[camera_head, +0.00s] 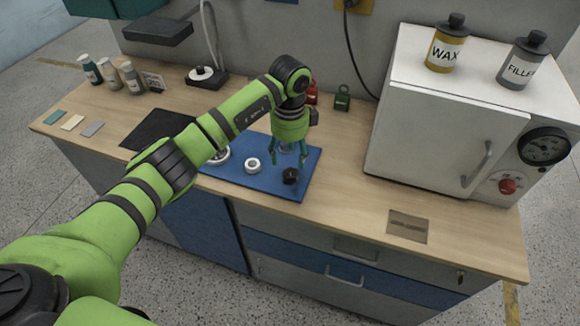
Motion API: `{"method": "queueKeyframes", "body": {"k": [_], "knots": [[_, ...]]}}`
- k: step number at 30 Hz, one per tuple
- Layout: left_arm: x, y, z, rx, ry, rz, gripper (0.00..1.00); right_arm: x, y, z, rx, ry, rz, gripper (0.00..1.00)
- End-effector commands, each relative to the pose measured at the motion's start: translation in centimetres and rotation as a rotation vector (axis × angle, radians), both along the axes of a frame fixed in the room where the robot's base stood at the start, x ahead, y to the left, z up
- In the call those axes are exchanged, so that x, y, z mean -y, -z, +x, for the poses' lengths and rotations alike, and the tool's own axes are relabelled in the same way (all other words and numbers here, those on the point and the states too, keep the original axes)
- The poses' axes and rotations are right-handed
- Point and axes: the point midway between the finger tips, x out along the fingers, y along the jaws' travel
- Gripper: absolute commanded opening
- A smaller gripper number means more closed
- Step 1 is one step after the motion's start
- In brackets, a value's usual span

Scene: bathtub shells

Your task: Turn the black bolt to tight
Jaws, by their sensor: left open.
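The black bolt (290,176) stands on the blue mat (301,190), near the mat's front right part. My left gripper (288,157) points down over the mat with its fingers spread and nothing seen between them. Its fingertips are just above and behind the bolt in the picture; I cannot tell the exact gap. A white ring (253,165) lies on the mat to the left of the bolt. Another pale ring (222,156) is partly hidden by my left arm. My right gripper is out of view.
A white oven-like box (400,150) with WAX (446,50) and FILLER (520,65) bottles on top stands to the right. Several small bottles (110,77) stand at the back left. A red item (312,95) and a green item (342,99) stand behind the gripper. The front right wood is mostly clear.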

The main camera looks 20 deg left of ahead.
Motion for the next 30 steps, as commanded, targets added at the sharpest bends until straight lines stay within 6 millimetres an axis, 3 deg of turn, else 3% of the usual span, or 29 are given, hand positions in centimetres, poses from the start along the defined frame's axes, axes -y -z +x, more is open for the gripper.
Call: {"method": "queueKeyframes", "body": {"k": [12,22,26,27,30], "knots": [[0.2,5.5,-0.1,-0.003,0.005,-0.005,0.6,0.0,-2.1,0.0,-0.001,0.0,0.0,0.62],[0.2,6.1,-0.1,0.0,0.006,-0.006,0.6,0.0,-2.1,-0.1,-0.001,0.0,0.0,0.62],[0.2,6.0,-0.1,0.0,0.006,-0.006,0.08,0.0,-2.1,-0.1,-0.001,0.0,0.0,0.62],[0.2,6.0,-0.1,0.0,0.006,-0.005,0.03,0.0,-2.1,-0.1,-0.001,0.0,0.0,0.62],[0.1,6.0,-0.1,-0.001,0.006,-0.005,0.03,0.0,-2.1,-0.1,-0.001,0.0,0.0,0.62]]}}
